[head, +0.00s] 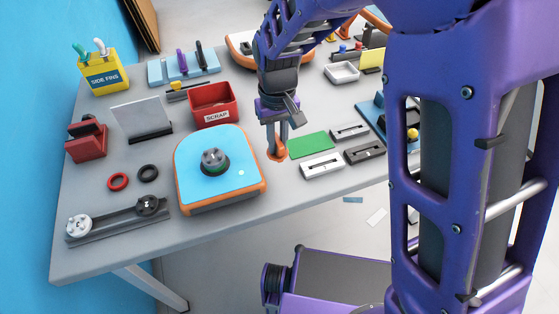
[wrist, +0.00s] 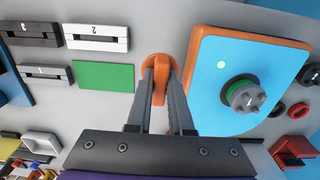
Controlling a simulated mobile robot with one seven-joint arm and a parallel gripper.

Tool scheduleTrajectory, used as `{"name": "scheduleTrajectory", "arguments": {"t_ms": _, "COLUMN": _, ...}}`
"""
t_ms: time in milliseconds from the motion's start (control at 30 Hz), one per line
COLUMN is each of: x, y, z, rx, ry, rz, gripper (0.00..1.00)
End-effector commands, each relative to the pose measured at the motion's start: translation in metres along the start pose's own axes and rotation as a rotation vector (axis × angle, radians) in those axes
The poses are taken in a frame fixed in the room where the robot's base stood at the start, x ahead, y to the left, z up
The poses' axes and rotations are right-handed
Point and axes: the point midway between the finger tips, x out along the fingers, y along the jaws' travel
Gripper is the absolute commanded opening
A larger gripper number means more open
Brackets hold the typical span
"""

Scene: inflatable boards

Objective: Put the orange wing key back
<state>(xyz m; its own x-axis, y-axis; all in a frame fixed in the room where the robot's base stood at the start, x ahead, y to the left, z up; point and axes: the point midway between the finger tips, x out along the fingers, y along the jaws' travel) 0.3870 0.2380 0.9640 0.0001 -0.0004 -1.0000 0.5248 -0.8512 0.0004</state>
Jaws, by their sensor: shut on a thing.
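My gripper (head: 276,143) points down over the table, just right of the blue board. It is shut on the orange wing key (head: 276,155), which has a round base and an upright wing. In the wrist view the wing key (wrist: 158,66) stands between the fingertips (wrist: 160,76). Its base is at or just above the table top; I cannot tell if it touches. A flat green rectangle (head: 310,145) lies right beside it. The blue board (head: 240,172) with orange edge carries a grey valve (head: 214,161) with a green ring.
A red scrap bin (head: 213,104) stands behind the board. Red (head: 118,181) and black (head: 148,173) rings lie to its left. A yellow side-fins box (head: 103,77) stands far left.

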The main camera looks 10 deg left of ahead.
Motion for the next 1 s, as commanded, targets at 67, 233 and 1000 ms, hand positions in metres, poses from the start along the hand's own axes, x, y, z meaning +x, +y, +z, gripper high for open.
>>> {"name": "scheduleTrajectory", "arguments": {"t_ms": 67, "x": 0.017, "y": 0.000, "z": 0.001, "rx": 0.000, "ry": -0.004, "rz": 0.000, "gripper": 0.00}}
{"name": "scheduleTrajectory", "arguments": {"t_ms": 233, "x": 0.034, "y": 0.000, "z": 0.000, "rx": 0.002, "ry": -0.001, "rz": -0.001, "gripper": 0.00}}
{"name": "scheduleTrajectory", "arguments": {"t_ms": 1000, "x": 0.074, "y": 0.001, "z": 0.000, "rx": 0.002, "ry": 0.001, "rz": -0.001, "gripper": 0.32}}
